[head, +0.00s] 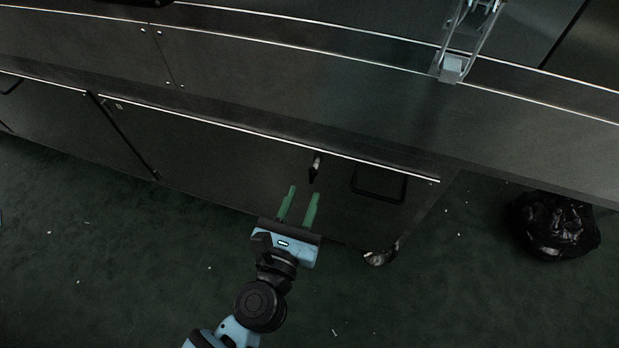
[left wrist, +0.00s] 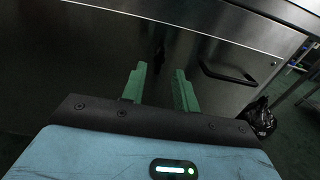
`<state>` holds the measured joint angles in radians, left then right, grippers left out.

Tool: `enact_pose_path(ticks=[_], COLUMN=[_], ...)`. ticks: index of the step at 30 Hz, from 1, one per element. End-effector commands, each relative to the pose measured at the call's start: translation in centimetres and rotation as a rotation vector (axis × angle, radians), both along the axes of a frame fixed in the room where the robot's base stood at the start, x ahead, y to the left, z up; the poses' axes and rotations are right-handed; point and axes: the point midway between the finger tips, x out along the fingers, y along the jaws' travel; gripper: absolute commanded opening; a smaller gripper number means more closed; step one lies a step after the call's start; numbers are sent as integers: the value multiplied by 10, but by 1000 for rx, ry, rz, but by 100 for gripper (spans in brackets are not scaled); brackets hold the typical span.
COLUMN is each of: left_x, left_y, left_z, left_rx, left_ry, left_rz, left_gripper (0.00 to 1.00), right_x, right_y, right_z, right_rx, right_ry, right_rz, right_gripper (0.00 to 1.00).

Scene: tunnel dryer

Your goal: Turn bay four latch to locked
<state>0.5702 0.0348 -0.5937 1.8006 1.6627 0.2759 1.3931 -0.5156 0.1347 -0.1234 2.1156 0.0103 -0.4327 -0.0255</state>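A small dark latch (head: 315,168) with a bright metal top sits on the front of the lower bay panel (head: 230,150), below its bright upper edge. Its handle hangs roughly downward, slightly tilted. My left gripper (head: 300,192) points at the panel just below and left of the latch, its two green fingers apart with nothing between them. In the left wrist view the latch (left wrist: 159,55) shows as a dark shape beyond the gap between the fingers (left wrist: 157,70); its details are too dark to tell. My right gripper is not in view.
A black rectangular handle (head: 379,184) is on the panel right of the latch. A caster wheel (head: 381,255) stands below the panel's right end. A black bag (head: 555,225) lies on the floor at right. The floor in front is mostly clear.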

Motion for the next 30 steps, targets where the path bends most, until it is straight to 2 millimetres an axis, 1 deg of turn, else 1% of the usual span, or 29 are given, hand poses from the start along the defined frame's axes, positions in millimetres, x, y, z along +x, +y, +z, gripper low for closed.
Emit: enact_pose_path(ticks=[1,3,9,15,22,29,30], left_x=[9,19,40,48,48,48,48], left_y=[-3,-6,-13,-15,-15,-15,-15], left_z=[1,1,-1,-1,0,0,0], left_rx=[0,0,2,1,1,1,1], left_ry=[-3,-2,-1,1,1,1,1], left_rz=[0,0,1,1,1,1,1], left_gripper=[30,30,30,30,30,0,0], right_x=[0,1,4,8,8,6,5], right_y=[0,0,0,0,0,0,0], right_z=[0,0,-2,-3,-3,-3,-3], right_rx=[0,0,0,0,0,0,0], right_ry=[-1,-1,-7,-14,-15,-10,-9], right_rz=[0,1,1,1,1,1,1], right_gripper=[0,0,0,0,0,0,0])
